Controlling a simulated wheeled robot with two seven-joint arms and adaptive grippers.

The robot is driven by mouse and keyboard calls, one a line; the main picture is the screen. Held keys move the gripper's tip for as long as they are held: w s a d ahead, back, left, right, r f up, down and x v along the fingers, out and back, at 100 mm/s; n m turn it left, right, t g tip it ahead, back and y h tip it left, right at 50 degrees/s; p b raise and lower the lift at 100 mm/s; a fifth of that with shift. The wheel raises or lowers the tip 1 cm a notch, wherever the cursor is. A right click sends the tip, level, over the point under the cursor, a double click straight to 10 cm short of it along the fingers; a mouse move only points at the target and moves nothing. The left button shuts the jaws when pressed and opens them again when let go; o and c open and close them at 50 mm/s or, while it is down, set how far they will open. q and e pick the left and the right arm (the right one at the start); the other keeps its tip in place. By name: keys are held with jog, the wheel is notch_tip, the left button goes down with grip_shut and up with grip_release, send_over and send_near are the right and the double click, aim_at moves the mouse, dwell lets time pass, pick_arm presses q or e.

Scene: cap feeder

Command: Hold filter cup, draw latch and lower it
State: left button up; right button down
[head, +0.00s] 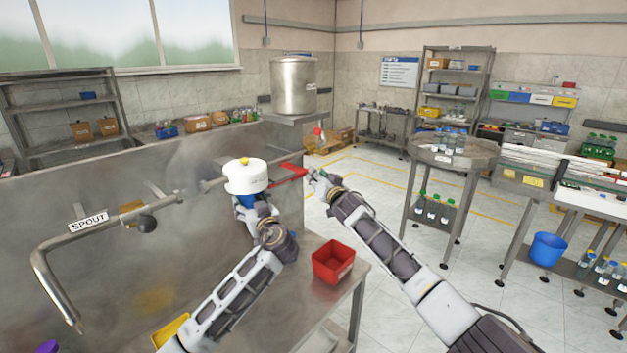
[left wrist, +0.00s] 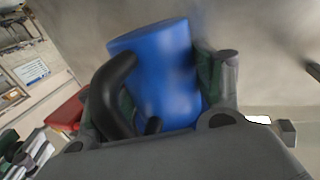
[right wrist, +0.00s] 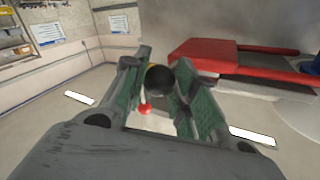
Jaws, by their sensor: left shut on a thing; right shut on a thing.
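The blue filter cup (head: 248,199) sits directly under a white round head (head: 245,178) with a yellow button on top. My left gripper (head: 254,208) is shut on the cup from below and in front; the cup fills the space between its fingers in the left wrist view (left wrist: 168,75). A red latch (head: 289,173) sticks out to the right of the head and also shows in the right wrist view (right wrist: 203,55). My right gripper (head: 316,179) is at the latch's outer end, shut on a dark round knob (right wrist: 160,79). The knob is hidden in the head view.
A pipe with a SPOUT label (head: 88,222) runs along the steel panel left of the cup. A red bin (head: 333,262) stands on the bench below. A steel tank (head: 293,86) stands behind.

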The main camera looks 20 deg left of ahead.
jog(key=shift+w+d+f, duration=0.15)
jog(key=shift+w+d, duration=0.05)
jog(key=shift+w, duration=0.1)
jog(key=shift+w+d, duration=0.1)
jog(key=shift+r, duration=0.2)
jog(key=c, duration=1.4)
grip_release()
jog(key=shift+o, duration=1.2)
jog(key=shift+w, duration=0.15)
jog(key=shift+w+f, duration=0.1)
jog(key=shift+f, duration=0.05)
jog(key=shift+s, duration=0.25)
jog(key=shift+s+d, duration=0.1)
jog(key=shift+d, duration=0.05)
